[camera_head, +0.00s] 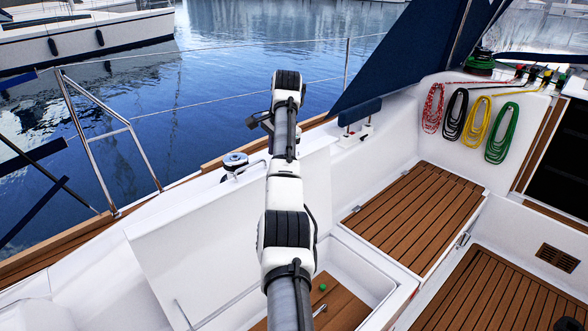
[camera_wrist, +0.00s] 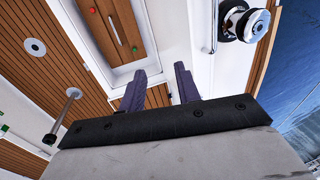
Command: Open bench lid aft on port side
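The aft bench lid (camera_head: 200,240) on the port side stands raised, its white underside facing the cockpit in the head view. Below it the bench locker (camera_head: 345,250) is open, with a wooden floor, a small green thing (camera_head: 322,287) and a metal rod in it. In the wrist view the two dark purple fingers of my gripper (camera_wrist: 160,75) are apart with nothing held between them. The open locker (camera_wrist: 120,75) shows beyond the fingers. My arm covers part of the lid and locker in the head view, where I cannot make out the fingers.
The forward bench with wooden slats (camera_head: 415,215) is closed. A winch (camera_head: 235,161) sits on the coaming behind the lid; a winch also shows in the wrist view (camera_wrist: 245,20). Coiled ropes (camera_head: 480,120) hang at the right. A metal rail (camera_head: 110,135) stands at the left.

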